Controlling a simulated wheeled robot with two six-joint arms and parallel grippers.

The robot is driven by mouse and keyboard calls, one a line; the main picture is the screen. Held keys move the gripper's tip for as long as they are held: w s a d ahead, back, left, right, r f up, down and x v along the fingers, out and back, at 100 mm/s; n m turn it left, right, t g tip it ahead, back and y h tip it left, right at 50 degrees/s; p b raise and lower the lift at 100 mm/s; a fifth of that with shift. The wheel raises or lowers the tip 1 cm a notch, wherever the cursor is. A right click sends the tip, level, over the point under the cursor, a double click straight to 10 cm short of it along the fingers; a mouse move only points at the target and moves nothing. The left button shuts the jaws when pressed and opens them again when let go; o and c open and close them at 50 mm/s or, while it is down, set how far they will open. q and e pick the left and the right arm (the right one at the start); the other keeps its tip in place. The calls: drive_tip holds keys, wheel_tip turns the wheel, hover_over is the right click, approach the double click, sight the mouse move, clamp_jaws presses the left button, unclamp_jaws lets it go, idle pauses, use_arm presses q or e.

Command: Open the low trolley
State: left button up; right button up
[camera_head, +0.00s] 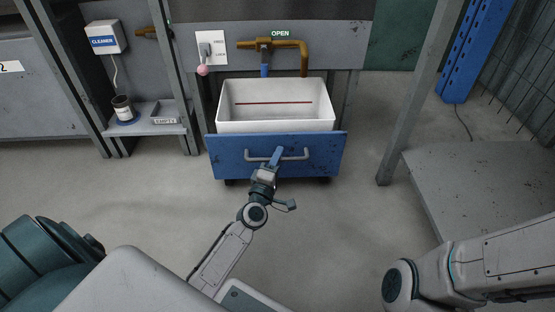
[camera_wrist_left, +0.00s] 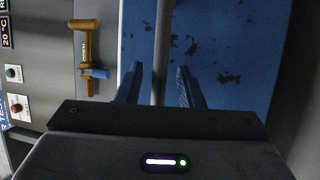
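The low trolley has a scuffed blue front panel (camera_head: 325,158) with a grey bar handle (camera_head: 296,157), and a white basin (camera_head: 275,126) shows behind it. The trolley's front stands forward of the grey frame, below the brass tap. My left gripper (camera_head: 274,157) is at the middle of the handle. In the left wrist view, the two fingers of my left gripper (camera_wrist_left: 159,86) are apart, one on each side of the handle bar (camera_wrist_left: 162,45), with gaps showing. My right arm is at the lower right; its gripper is out of view.
A brass tap (camera_head: 305,58) with a blue lever is above the basin. A switch plate (camera_head: 211,50) with a pink-knobbed lever is left of it. A grey post (camera_head: 400,125) and a low grey platform (camera_head: 475,180) stand at the right. The floor before the trolley is clear.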

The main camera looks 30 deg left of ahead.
use_arm(q)
drive_tip(key=v, duration=0.7)
drive_tip(key=shift+s, duration=0.3)
